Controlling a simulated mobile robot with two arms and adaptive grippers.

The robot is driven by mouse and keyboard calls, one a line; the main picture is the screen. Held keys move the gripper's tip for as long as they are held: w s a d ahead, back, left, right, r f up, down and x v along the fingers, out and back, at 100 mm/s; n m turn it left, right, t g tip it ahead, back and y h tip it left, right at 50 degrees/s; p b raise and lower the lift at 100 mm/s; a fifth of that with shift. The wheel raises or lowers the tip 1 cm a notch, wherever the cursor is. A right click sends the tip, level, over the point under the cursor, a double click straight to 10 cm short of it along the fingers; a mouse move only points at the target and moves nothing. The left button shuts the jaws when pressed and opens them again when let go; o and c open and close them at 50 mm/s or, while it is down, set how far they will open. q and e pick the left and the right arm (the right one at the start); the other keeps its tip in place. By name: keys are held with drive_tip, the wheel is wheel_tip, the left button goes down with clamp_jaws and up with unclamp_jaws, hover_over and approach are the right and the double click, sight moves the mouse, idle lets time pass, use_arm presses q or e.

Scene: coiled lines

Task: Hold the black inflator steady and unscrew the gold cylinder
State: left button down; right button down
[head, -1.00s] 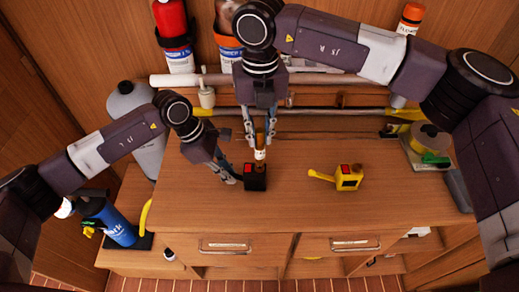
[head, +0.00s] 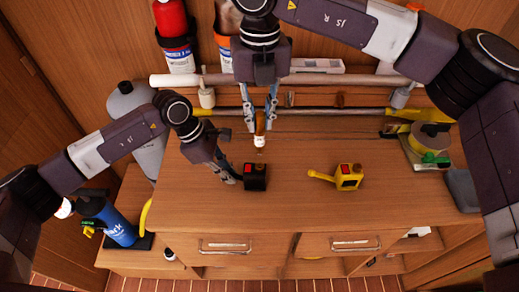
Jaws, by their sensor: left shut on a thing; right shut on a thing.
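The black inflator (head: 255,183) with a red top part sits on the wooden bench top in the head view. My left gripper (head: 239,178) is shut on it from its left side. The gold cylinder (head: 259,128), with a white band, hangs upright between the fingers of my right gripper (head: 260,118), which is shut on it. The cylinder is above and apart from the inflator, with bare bench showing between them. My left fingertips are partly hidden against the inflator.
A yellow inflator (head: 348,177) lies on the bench to the right. A tape roll on a stand (head: 430,140) is at the far right. Rods run along the back, with red bottle (head: 170,18) above. A blue cylinder (head: 117,228) is at the lower left. The bench front is clear.

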use_arm(q)
drive_tip(key=c, duration=1.9)
unclamp_jaws()
drive_tip(key=v, duration=1.2)
drive_tip(key=shift+s+a, duration=0.1)
